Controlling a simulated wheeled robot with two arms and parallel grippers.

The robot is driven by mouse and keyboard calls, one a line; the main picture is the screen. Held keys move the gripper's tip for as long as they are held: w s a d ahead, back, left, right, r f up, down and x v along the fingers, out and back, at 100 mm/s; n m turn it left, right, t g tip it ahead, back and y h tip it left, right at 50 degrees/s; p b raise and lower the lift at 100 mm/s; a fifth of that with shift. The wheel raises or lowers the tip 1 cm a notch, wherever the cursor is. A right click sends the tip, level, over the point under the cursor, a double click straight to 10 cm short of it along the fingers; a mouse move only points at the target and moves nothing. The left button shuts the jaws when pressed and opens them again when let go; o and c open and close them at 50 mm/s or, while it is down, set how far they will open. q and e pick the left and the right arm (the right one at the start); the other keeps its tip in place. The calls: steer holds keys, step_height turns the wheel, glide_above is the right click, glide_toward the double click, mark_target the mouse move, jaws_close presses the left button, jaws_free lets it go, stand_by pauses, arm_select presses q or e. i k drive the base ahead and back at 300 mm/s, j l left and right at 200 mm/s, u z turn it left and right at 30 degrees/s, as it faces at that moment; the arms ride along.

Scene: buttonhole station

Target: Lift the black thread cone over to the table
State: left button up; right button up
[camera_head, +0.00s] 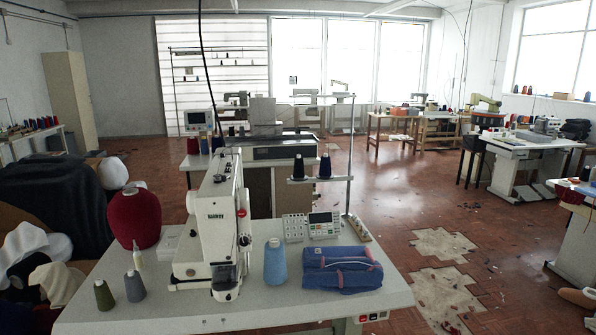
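A black thread cone (298,168) stands upright on the small raised shelf of a thread stand (350,150), behind the sewing machine. A dark navy cone (325,166) stands beside it on the same shelf, to the right. The white table (190,318) lies in front and below, with the machine on it. Neither of my grippers is in view.
The white buttonhole machine (215,225) stands mid-table. A blue cone (275,262), folded denim (342,268), a control panel (324,225), a red cone (134,218), an olive cone (104,296) and a grey cone (135,287) are also there.

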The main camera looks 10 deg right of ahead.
mark_target(299, 171)
steer(key=z, duration=0.4)
steer(key=i+l+z, duration=0.1)
steer(key=z, duration=0.65)
steer(key=i+z, duration=0.15)
steer(key=z, duration=0.2)
steer(key=i, duration=3.1)
steer(key=i+l+u, duration=0.2)
steer(key=i+u, duration=0.2)
steer(key=i, duration=0.15)
steer(key=i+l+u, duration=0.35)
steer(key=i, duration=0.2)
steer(key=i+l+u, duration=0.4)
steer(key=i+l, duration=0.1)
